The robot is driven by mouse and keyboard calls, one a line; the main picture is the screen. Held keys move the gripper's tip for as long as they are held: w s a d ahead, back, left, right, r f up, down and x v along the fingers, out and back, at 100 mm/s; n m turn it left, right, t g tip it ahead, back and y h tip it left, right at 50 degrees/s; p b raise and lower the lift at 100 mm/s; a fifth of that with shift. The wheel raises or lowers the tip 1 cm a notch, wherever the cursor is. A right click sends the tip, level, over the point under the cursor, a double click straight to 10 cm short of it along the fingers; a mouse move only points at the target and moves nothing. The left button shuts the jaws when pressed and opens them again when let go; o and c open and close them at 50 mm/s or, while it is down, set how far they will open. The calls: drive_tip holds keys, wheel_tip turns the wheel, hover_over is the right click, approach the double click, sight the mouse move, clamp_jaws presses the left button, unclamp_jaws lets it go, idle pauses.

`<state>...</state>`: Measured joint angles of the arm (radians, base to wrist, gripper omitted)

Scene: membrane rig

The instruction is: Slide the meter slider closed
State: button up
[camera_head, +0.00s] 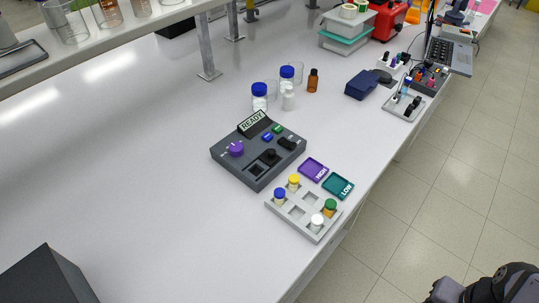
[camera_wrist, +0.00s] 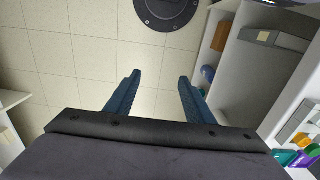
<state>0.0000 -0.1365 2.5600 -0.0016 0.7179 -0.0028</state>
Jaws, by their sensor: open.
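The dark grey meter (camera_head: 232,163) sits mid-table in the head view with a tilted READY display (camera_head: 254,122). A black knobbed piece (camera_head: 269,155), which looks like the slider, is on its top. A dark square opening (camera_head: 257,170) next to it is uncovered. A purple knob (camera_head: 236,149), a blue button, a green button and another black part are also on top. My gripper (camera_wrist: 157,92) shows in the wrist view with its two blue fingers apart and nothing between them. It is over the floor, well away from the meter. In the head view only my dark arm shows, at bottom right.
A grey rack (camera_head: 297,225) with several capped vials stands in front of the meter, beside purple HIGH (camera_head: 313,169) and green LOW (camera_head: 338,186) trays. Bottles (camera_head: 260,97) stand behind the meter. The white table left of the meter is clear.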

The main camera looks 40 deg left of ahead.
drive_tip(key=shift+w+a+r, duration=0.1)
drive_tip(key=shift+w, duration=0.05)
drive_tip(key=c, duration=0.7)
drive_tip(key=w+a+r, duration=0.1)
drive_tip(key=w+a, duration=0.1)
drive_tip(key=w+a+r+n+y+p, duration=0.1)
drive_tip(key=w+a, duration=0.2)
drive_tip(key=w+a+r+n, duration=0.1)
drive_tip(key=w+a, duration=0.1)
drive_tip(key=a, duration=0.1)
drive_tip(key=shift+w+a+r+t+y+p, duration=0.1)
drive_tip(key=shift+w+r+t+y+p, duration=0.2)
drive_tip(key=shift+w, duration=0.05)
clamp_jaws()
drive_tip(key=w+a+r+n+y+p, duration=0.1)
drive_tip(key=a+r+n+y, duration=0.1)
drive_tip(key=a, duration=1)
drive_tip(key=w+a+r+n+g+y+p, duration=0.1)
drive_tip(key=w+a+r+n, duration=0.1)
drive_tip(key=a, duration=1)
drive_tip(key=w+a+r+n+y+p, duration=0.1)
drive_tip(key=a+r+n, duration=0.3)
drive_tip(key=a, duration=0.8)
drive_tip(key=shift+w+a+r+y, duration=0.3)
drive_tip(key=shift+w+r+y, duration=0.3)
drive_tip(key=shift+w+y, duration=0.2)
